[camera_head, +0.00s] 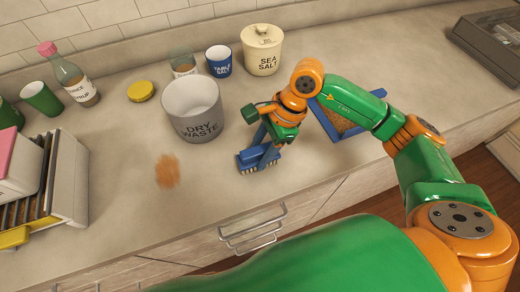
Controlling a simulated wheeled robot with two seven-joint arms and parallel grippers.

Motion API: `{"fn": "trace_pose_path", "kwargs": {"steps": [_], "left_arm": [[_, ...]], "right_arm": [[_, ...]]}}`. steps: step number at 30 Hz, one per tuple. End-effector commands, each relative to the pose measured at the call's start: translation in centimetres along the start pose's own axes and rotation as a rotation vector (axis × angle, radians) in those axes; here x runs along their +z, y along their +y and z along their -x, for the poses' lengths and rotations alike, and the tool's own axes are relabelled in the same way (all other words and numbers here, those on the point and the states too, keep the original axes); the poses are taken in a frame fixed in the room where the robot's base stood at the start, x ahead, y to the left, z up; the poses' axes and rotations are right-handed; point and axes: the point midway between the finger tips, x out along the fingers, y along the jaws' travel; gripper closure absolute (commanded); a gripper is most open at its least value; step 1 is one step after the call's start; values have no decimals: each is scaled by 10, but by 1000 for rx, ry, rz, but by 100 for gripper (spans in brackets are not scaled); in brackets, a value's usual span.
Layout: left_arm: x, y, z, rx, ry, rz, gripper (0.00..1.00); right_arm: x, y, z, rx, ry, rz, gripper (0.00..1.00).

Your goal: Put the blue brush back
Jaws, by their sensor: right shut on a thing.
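The blue brush (256,160) is near the counter's front edge, bristles down. My right gripper (275,136) is shut on its upper part, and its fingers hide part of the handle. I cannot tell whether the bristles touch the counter. A blue-rimmed tray (379,93) with brown material inside lies to the right, partly behind my right arm. A loose brown pile (167,171) lies on the counter left of the brush. My left gripper is not in view.
A grey dry waste bin (192,109) stands left of and behind the brush. Behind it are a glass jar (184,65), a blue table salt cup (219,61) and a sea salt canister (262,50). A syrup bottle (75,79) and yellow lid (141,91) stand left.

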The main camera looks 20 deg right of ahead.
Motion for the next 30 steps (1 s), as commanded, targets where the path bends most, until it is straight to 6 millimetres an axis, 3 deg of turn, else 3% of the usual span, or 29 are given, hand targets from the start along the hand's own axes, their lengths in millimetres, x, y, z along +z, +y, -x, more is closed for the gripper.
{"fn": "trace_pose_path", "kwargs": {"steps": [18, 19, 30], "left_arm": [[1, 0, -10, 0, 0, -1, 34], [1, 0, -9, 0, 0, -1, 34], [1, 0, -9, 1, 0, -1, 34]], "right_arm": [[-4, 0, -8, 0, 0, 0, 100], [-3, 0, -7, 0, 0, 0, 41], [-3, 0, -7, 0, 0, 0, 39]]}}
